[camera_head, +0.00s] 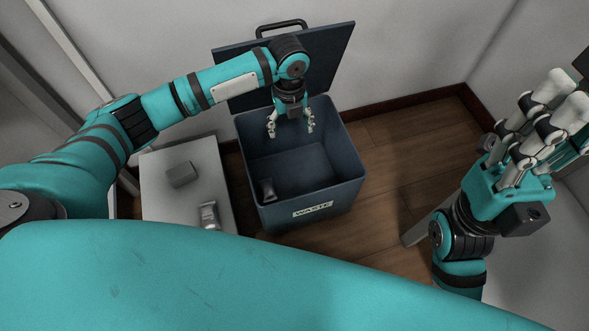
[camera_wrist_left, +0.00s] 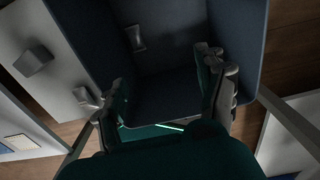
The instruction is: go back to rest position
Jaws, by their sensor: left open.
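My left gripper (camera_head: 290,127) hangs pointing down over the open dark blue waste bin (camera_head: 313,210), its fingers spread apart with nothing between them. In the left wrist view the two fingers of the left gripper (camera_wrist_left: 165,75) stand apart above the bin. A small dark grey object (camera_head: 267,189) lies on the bin floor near its left wall; it also shows in the left wrist view (camera_wrist_left: 138,38). My right gripper (camera_head: 545,125) is raised at the right with its fingers pointing up, away from the bin; their gap is unclear.
A white table (camera_head: 152,205) stands left of the bin, holding a grey block (camera_head: 181,174) and a grey metallic object (camera_head: 209,214). The bin's lid (camera_head: 335,60) is tilted up behind it. Wooden floor (camera_head: 400,150) is clear to the bin's right; walls close the back.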

